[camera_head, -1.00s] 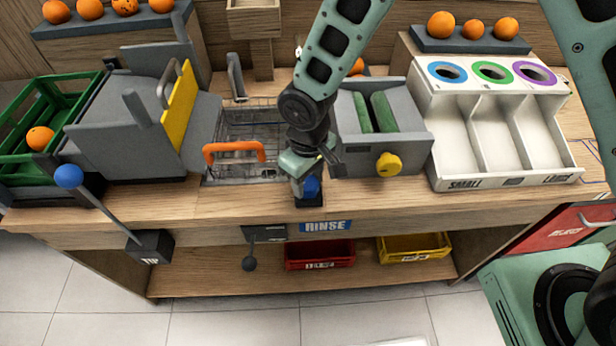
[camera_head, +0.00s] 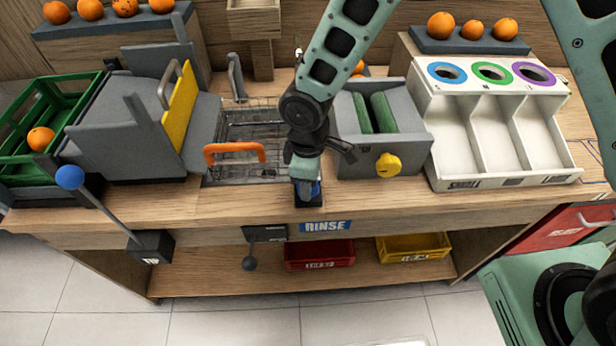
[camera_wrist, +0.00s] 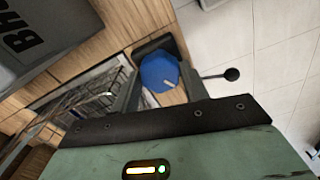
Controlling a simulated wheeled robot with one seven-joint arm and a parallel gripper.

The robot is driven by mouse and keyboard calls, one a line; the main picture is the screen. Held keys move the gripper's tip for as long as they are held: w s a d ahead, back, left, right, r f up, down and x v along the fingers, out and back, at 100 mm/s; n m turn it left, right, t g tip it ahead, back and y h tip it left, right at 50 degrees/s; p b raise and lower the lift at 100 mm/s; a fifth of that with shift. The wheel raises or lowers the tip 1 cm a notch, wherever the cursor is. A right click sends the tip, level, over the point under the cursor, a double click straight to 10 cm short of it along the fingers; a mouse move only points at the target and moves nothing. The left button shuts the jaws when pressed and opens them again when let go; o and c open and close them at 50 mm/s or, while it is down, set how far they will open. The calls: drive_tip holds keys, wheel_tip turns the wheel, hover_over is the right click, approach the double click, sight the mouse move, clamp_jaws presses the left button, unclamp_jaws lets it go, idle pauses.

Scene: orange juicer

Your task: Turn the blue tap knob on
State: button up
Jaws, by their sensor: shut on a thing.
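The blue tap knob (camera_head: 315,189) sits on a small dark base (camera_head: 309,202) at the counter's front edge, just behind the RINSE label. My gripper (camera_head: 306,187) points down over the knob and is shut on it, hiding most of it in the head view. In the wrist view the blue knob (camera_wrist: 158,72) shows beyond the gripper's dark edge, with a pale mark on its top.
A wire basket sink (camera_head: 228,173) with an orange handle (camera_head: 234,152) lies left of my gripper. A grey roller box with a yellow knob (camera_head: 388,165) stands close on the right. A black ball-ended lever (camera_head: 249,263) hangs below the counter's front edge.

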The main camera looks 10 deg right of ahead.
drive_tip(key=n+p, duration=0.1)
drive_tip(key=n, duration=0.5)
drive_tip(key=shift+r+n, duration=0.15)
drive_tip(key=shift+n, duration=0.15)
drive_tip(key=n+p, duration=0.1)
drive_tip(key=n, duration=0.3)
drive_tip(key=shift+n+p, duration=0.4)
drive_tip(key=o, duration=1)
wheel_tip(320, 180, up, 17)
drive_tip(key=shift+r+b, duration=0.1)
drive_tip(key=shift+b, duration=0.3)
drive_tip(key=s+d+r+m, duration=0.1)
drive_tip(key=s+d+m, duration=0.2)
drive_tip(key=s+m, duration=0.3)
drive_tip(key=s+d+r+m, duration=0.2)
drive_tip(key=s+d+m, duration=0.1)
drive_tip(key=s+m, duration=0.3)
drive_tip(key=s+d+r+m, duration=0.1)
drive_tip(key=s+d+m, duration=0.3)
drive_tip(key=s+m, duration=0.2)
drive_tip(key=shift+r+m+y, duration=0.3)
drive_tip(key=shift+r+m, duration=0.1)
